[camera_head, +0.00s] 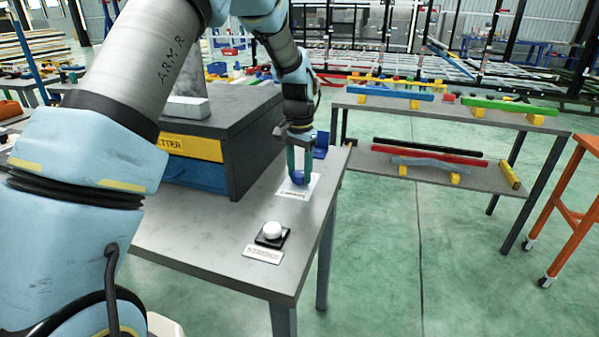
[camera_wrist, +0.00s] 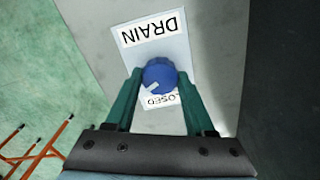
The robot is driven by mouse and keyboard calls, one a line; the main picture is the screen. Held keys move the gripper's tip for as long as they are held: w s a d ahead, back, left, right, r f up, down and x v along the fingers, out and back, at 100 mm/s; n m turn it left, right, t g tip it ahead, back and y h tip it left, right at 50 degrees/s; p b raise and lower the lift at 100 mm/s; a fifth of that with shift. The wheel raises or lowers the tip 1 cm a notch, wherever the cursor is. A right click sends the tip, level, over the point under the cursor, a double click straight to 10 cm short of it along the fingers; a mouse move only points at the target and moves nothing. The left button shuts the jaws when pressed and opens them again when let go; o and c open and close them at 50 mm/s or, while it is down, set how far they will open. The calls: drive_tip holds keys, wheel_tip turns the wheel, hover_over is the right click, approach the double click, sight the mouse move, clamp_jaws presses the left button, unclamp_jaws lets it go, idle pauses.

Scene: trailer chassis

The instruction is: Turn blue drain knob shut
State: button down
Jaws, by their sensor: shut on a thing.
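The blue drain knob (camera_wrist: 159,75) is round with a pale pointer mark on its lower left in the wrist view. It sits on a white plate whose DRAIN label (camera_wrist: 152,29) reads upside down. A second label, partly covered, shows "LOSED" (camera_wrist: 162,99) just below the knob, and the pointer mark lies near its left part. My gripper (camera_wrist: 158,88) is shut on the knob, with one green finger on each side. In the head view my gripper (camera_head: 300,172) points down at the blue knob (camera_head: 298,177) near the table's right edge.
A white round button (camera_head: 271,230) on a black base stands nearer on the grey table (camera_head: 200,240). A dark cabinet (camera_head: 250,150) with a yellow label stands left of my gripper. A shelf table (camera_head: 450,110) with coloured bars is at right. Open floor lies between.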

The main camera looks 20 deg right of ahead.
sight(299, 173)
drive_tip(key=n, duration=0.6)
drive_tip(key=shift+n, duration=0.3)
drive_tip(key=n, duration=0.6)
drive_tip(key=shift+p, duration=0.4)
drive_tip(key=shift+n, duration=0.3)
drive_tip(key=shift+c, duration=1.3)
unclamp_jaws()
wheel_tip(299, 173, up, 11)
drive_tip(key=b, duration=0.2)
drive_tip(key=shift+f, duration=0.1)
